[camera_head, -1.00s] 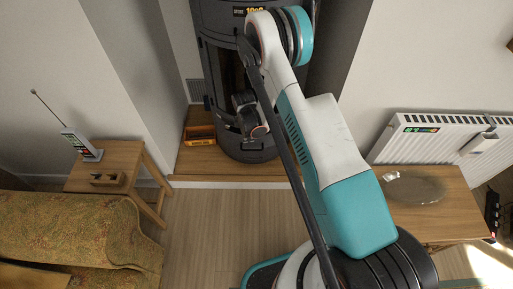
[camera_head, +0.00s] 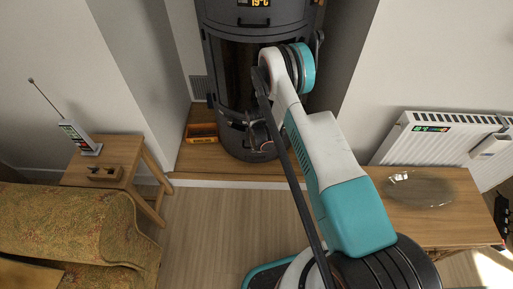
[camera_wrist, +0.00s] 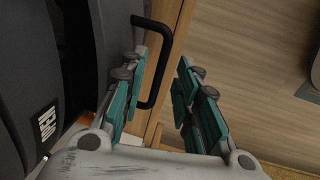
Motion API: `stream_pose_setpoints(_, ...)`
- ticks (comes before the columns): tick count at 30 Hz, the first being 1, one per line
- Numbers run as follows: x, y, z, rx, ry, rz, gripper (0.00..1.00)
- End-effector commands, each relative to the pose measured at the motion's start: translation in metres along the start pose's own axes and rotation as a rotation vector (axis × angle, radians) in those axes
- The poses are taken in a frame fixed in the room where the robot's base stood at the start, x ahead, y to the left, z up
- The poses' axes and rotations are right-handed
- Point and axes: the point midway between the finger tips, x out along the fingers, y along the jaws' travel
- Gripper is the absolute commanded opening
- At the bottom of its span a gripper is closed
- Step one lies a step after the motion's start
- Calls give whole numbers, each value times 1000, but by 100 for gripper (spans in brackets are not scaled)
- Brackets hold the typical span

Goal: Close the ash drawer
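The dark grey stove (camera_head: 225,65) stands at the back centre in the head view. The ash drawer front (camera_head: 235,143) appears low on its front, partly hidden by my arm; how far out it sits I cannot tell. In the wrist view a black bar handle (camera_wrist: 164,33) shows just beyond my fingertips, in line with the gap between them. My gripper (camera_wrist: 163,75) is open, with its teal-padded fingers apart and nothing held. In the head view my gripper (camera_head: 261,137) is low at the stove's front, mostly hidden by my arm.
A small yellow-orange box (camera_head: 201,133) lies on the wooden hearth (camera_head: 190,158) left of the stove. A side table (camera_head: 125,158) and patterned sofa (camera_head: 65,225) stand at left. A radiator (camera_head: 440,145) and wooden table (camera_head: 440,228) are at right. The floor (camera_head: 205,225) before the hearth is clear.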

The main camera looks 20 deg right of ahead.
Motion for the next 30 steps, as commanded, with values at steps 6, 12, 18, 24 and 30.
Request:
stream_pose_setpoints(6, 10, 0, 0, 0, 0, 0, 29)
stream_pose_setpoints(12, 10, 0, 0, 0, 0, 0, 29)
stream_pose_setpoints(18, 10, 0, 0, 0, 0, 0, 0)
stream_pose_setpoints(24, 10, 2, 0, 0, 0, 0, 0)
stream_pose_setpoints(30, 16, 29, 1, 1, 0, 0, 0)
